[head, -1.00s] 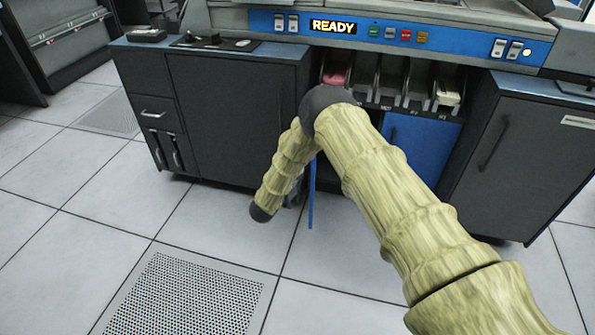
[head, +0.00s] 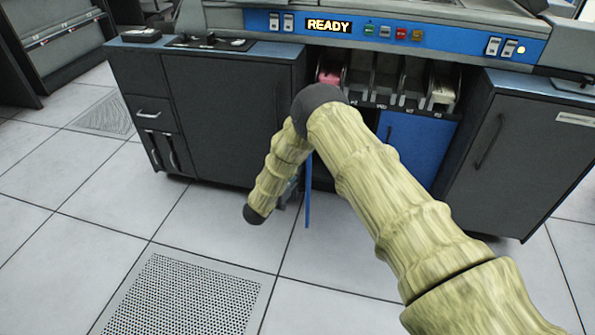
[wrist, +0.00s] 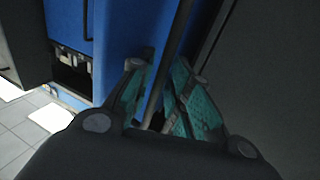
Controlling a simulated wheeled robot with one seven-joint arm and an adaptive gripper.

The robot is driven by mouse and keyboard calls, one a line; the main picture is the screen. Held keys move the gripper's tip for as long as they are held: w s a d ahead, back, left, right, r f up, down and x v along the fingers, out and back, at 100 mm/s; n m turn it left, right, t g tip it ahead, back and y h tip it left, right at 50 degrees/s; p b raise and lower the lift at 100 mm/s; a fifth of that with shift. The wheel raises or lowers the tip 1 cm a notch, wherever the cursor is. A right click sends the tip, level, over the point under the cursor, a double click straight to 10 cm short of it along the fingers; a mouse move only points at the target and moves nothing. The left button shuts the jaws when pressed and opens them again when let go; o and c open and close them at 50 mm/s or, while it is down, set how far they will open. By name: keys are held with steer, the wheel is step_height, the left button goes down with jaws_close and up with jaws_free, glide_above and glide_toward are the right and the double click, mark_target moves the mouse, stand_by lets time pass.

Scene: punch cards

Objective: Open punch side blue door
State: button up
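The blue door on the left of the punch side stands swung out and shows nearly edge-on as a narrow blue strip (head: 308,190) in the head view. The right blue door (head: 415,145) is closed. In the wrist view, my gripper (wrist: 167,72) has its two teal-padded fingers apart, either side of a dark slim upright bar (wrist: 180,35) that looks like a door handle. Blue panel surface lies just left of the bar. Firm contact with the bar is not visible. In the head view my arm hides most of the gripper, left of the blue strip.
A dark cabinet (head: 235,115) stands left of the opening, and another dark cabinet (head: 515,155) stands on the right. Card slots (head: 400,80) sit above the doors, under the blue control panel (head: 375,28). The tiled floor (head: 330,265) in front is clear.

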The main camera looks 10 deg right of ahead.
steer(key=v, duration=1)
steer(key=shift+s+a, duration=0.25)
steer(key=shift+s, duration=0.05)
steer(key=shift+f, duration=0.1)
steer(key=s+d+f+n+g+y, duration=0.1)
steer(key=s+d+f+n+y, duration=0.15)
steer(key=s+f+y, duration=0.35)
steer(key=s+d+f+n+g+y, duration=0.1)
steer(key=s+d+f+n+g, duration=0.2)
steer(key=s, duration=0.5)
steer(key=s+d+f+n+y, duration=0.2)
steer(key=s+f+y, duration=0.25)
steer(key=s, duration=0.25)
steer(key=s+d+r+n+g+y, duration=0.15)
steer(key=s+g, duration=0.25)
steer(key=s, duration=1.1)
steer(key=s+d+g, duration=0.2)
steer(key=s+g, duration=0.2)
steer(key=s, duration=1)
step_height(320, 180, up, 31)
steer(key=p, duration=3)
steer(key=shift+d+p, duration=0.15)
steer(key=shift+p, duration=0.15)
steer(key=shift+s, duration=0.1)
